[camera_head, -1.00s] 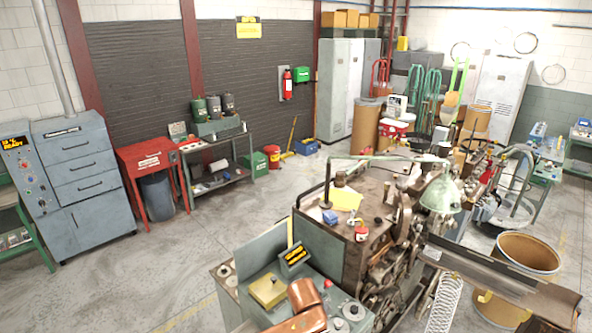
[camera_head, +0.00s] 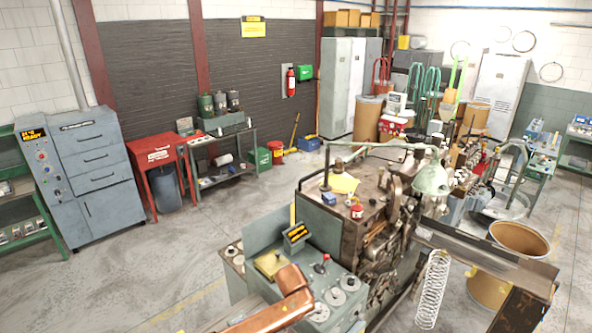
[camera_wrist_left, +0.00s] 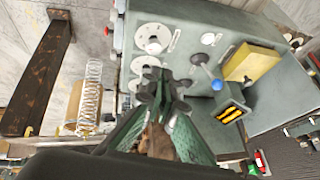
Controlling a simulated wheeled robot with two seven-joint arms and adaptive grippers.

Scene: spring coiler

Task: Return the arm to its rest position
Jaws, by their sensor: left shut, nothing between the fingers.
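A copper-coloured link of my arm (camera_head: 280,300) shows at the bottom of the head view, in front of the grey-green control panel (camera_head: 343,277). No gripper shows clearly in that view. In the left wrist view my left gripper (camera_wrist_left: 162,92) has its dark fingertips together, with nothing seen between them. It appears in front of the same panel (camera_wrist_left: 190,50), beside the dials (camera_wrist_left: 150,38) and a lever with a blue ball (camera_wrist_left: 216,85). Whether it touches the panel cannot be told. My right gripper is not in view.
The spring coiler (camera_head: 385,225) stands beside the panel. A coiled spring (camera_head: 433,290) hangs near a brown drum (camera_head: 522,238). A yellow block (camera_head: 270,263) and a small display (camera_head: 296,235) are on the panel. The floor (camera_head: 190,265) on the left is open.

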